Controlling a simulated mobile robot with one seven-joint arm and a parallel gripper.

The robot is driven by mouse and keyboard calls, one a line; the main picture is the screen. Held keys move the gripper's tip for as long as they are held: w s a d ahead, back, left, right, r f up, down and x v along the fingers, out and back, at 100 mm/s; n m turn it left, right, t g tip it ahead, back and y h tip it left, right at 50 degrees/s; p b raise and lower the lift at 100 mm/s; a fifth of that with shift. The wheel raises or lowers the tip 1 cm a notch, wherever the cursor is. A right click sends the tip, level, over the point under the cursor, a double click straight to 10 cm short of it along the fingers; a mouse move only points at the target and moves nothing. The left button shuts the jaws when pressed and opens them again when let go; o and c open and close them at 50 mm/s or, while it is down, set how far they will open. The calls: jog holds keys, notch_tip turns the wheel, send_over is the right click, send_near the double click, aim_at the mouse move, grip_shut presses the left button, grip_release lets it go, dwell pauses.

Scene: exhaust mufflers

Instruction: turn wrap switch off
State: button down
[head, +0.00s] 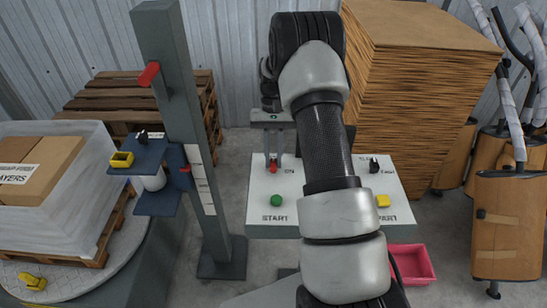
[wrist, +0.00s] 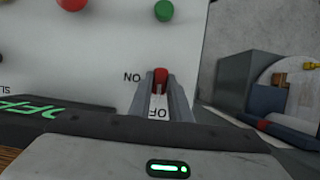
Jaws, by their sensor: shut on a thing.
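A tilted white control panel (head: 260,222) stands in the middle of the head view, with START, ON and other partly hidden lettering. A red switch lever (head: 273,167) is at its upper left; it also shows in the wrist view (wrist: 161,75), between an upside-down ON label (wrist: 132,77) and a partly covered OFF label (wrist: 158,112). My gripper (head: 274,157) reaches down over the panel from behind. Its fingers (wrist: 164,88) are shut on the red lever, one on each side. The lever's lower part and exact tilt are hard to tell.
The panel also carries a green button (head: 277,200), a yellow button (head: 383,201) and a black knob (head: 374,164). A grey post (head: 175,90) and a wrapped pallet load (head: 65,205) stand left. A cardboard stack (head: 425,90) is behind, and a pink bin (head: 413,264) is below.

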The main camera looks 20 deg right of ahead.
jog(key=c, duration=1.6)
grip_release()
jog(key=shift+c, duration=0.2)
jog(key=shift+r, duration=0.1)
jog(key=v, duration=1.7)
jog(key=shift+r+p, duration=0.15)
jog(key=shift+p, duration=0.2)
